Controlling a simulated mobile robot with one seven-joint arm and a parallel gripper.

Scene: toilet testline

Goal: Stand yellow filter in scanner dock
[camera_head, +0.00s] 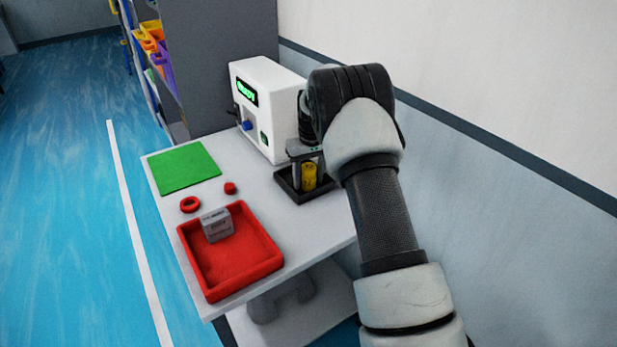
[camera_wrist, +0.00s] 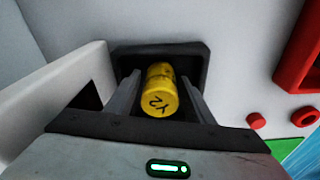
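The yellow filter (camera_head: 309,177) stands upright in the black scanner dock (camera_head: 290,189) at the table's back right. In the wrist view the filter (camera_wrist: 159,90) shows its end marked "Y2", and the dock's dark rim (camera_wrist: 196,56) shows behind it. My gripper (camera_head: 308,178) points down over the dock, one finger on each side of the filter. In the wrist view my gripper (camera_wrist: 160,76) shows narrow gaps between its fingers and the filter, so it looks open around it. The filter's foot is hidden in the dock.
A white scanner box (camera_head: 270,98) with a lit green screen stands behind the dock. A red tray (camera_head: 262,272) holds a grey box (camera_head: 217,225). A green mat (camera_head: 183,167), a red ring (camera_head: 190,205) and a small red piece (camera_head: 230,188) lie left. The wall is close on the right.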

